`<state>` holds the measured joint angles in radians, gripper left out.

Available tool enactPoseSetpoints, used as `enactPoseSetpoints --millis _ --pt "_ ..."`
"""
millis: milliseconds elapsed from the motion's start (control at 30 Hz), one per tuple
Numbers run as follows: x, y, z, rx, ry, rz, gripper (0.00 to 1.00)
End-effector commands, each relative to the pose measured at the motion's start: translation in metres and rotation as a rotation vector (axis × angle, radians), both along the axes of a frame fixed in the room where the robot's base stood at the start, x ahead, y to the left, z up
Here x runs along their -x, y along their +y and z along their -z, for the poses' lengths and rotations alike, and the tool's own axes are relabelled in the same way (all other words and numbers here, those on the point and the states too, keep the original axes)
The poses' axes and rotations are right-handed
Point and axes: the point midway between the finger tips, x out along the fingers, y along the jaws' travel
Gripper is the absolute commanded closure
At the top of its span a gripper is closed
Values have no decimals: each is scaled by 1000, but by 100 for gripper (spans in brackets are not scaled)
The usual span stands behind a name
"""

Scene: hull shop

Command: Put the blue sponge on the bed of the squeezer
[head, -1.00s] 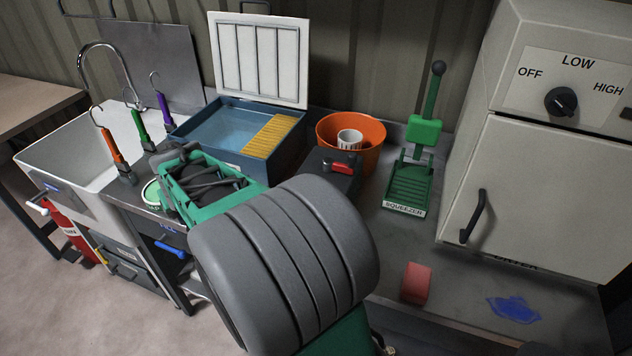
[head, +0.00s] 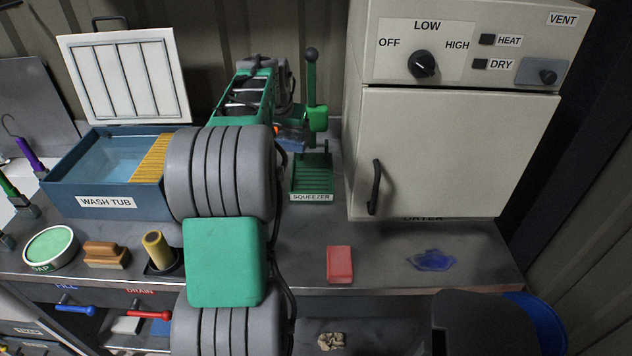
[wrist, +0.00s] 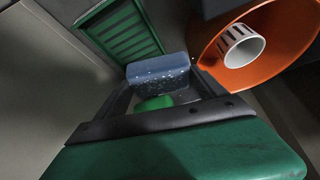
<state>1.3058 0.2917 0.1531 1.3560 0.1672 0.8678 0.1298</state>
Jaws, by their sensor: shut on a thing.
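The blue sponge (wrist: 158,70), speckled with white, is between the fingers of my gripper (wrist: 162,82) in the wrist view. My gripper is shut on it. In the head view a small blue patch of the sponge (head: 291,135) shows at the end of my arm, just left of the squeezer's handle. The green squeezer (head: 311,85) stands left of the dryer with its lever upright. Its ribbed bed (head: 312,181) is empty and uncovered. In the wrist view the bed (wrist: 127,38) lies at upper left, beyond the sponge and apart from it.
An orange bucket (wrist: 287,52) with a white cup (wrist: 243,46) is right of the sponge in the wrist view. The dryer (head: 455,150) stands right of the squeezer, the wash tub (head: 65,190) left.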

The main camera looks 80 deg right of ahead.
Motion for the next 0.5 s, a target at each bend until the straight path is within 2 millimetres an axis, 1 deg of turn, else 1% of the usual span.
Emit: enactPoseSetpoints --millis 33,100,200,267,400,500 --pt "19 -3 5 -3 -1 46 57" --pt "37 -5 10 -6 -3 92 57" --pt "50 -7 16 -9 -4 128 57" --pt "52 -7 25 -12 -4 134 57" --pt "52 -6 56 -12 -3 134 57" --pt "52 -7 73 -10 -4 134 57"
